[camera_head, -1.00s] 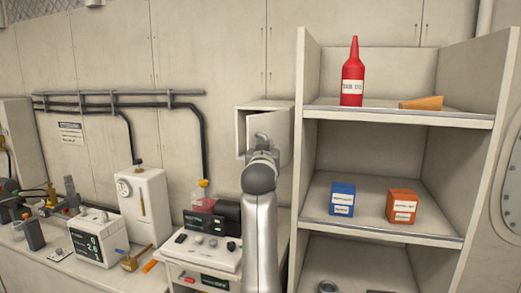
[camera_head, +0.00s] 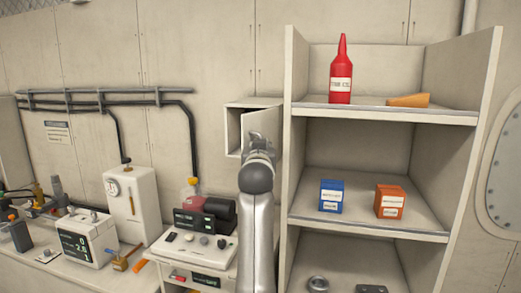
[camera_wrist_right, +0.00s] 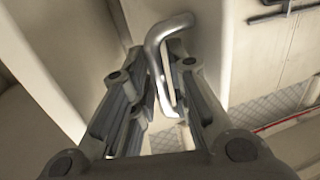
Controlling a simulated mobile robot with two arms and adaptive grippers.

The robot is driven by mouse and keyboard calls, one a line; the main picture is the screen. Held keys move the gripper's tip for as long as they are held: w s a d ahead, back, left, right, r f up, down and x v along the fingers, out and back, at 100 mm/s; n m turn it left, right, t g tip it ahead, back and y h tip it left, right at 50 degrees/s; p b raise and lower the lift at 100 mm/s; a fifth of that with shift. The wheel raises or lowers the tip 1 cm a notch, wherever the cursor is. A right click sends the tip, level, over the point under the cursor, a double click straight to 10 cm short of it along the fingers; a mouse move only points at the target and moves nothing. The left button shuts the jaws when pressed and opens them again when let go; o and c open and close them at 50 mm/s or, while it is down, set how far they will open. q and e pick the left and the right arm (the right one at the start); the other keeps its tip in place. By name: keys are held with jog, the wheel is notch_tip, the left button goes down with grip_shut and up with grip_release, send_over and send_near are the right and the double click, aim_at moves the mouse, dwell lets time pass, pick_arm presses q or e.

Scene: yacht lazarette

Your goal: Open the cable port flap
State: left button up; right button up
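The cable port is a pale box (camera_head: 233,104) on the wall, just left of the shelf unit. Its pale flap (camera_head: 262,122) stands ajar, with a dark gap along its left side. My right gripper (camera_head: 259,150) is at the flap's front, and its arm hides the lower part. In the right wrist view the flap's bent metal handle (camera_wrist_right: 158,45) runs between the two fingers of my right gripper (camera_wrist_right: 160,65). The fingers are close on both sides of the handle and look shut on it. My left gripper is in neither view.
The shelf unit (camera_head: 296,165) stands close on the right, with a red bottle (camera_head: 341,88), an orange wedge (camera_head: 408,100), a blue box (camera_head: 331,197) and an orange box (camera_head: 390,202). A bench with instruments, including a grey-white monitor (camera_head: 86,240), lies on the left.

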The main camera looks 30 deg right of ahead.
jog(key=shift+o, duration=0.9)
jog(key=v, duration=1.2)
jog(key=shift+f, duration=0.1)
